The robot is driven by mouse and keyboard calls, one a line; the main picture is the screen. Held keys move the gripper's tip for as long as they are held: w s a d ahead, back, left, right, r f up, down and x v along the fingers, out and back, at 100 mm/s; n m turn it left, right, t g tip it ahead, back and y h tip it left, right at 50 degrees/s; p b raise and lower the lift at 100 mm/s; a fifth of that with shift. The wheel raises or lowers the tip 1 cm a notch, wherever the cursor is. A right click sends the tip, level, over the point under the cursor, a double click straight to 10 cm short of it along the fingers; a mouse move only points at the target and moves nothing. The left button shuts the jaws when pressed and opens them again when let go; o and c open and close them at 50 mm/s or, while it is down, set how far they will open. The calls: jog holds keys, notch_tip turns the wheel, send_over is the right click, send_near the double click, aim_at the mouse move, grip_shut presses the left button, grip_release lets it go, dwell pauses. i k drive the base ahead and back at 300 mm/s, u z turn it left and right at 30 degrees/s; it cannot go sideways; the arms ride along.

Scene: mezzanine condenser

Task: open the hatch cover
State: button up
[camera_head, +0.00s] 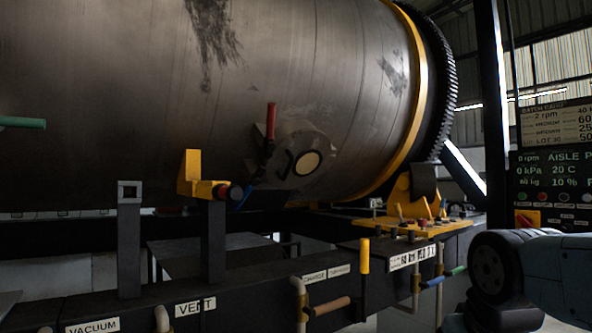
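A large grey metal drum (335,60) fills the upper left and middle. Low on its side is a rounded plate with a pale round disc (307,163), which looks like the hatch cover and appears closed against the drum. A red-handled lever (270,122) stands upright at the plate's left edge. A dark arm with a blue part (245,195) lies just below it. My arm shows at the lower right, well apart from the plate. My gripper is not in view.
A dark rail (240,300) with VENT and VACUUM labels, valve handles and a yellow upright handle (364,255) runs across the front. A yellow bracket (195,175) stands on a post before the drum. A control panel (553,150) is at right.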

aim_at(300, 157)
jog(key=i, duration=0.9)
jog(key=u, duration=0.05)
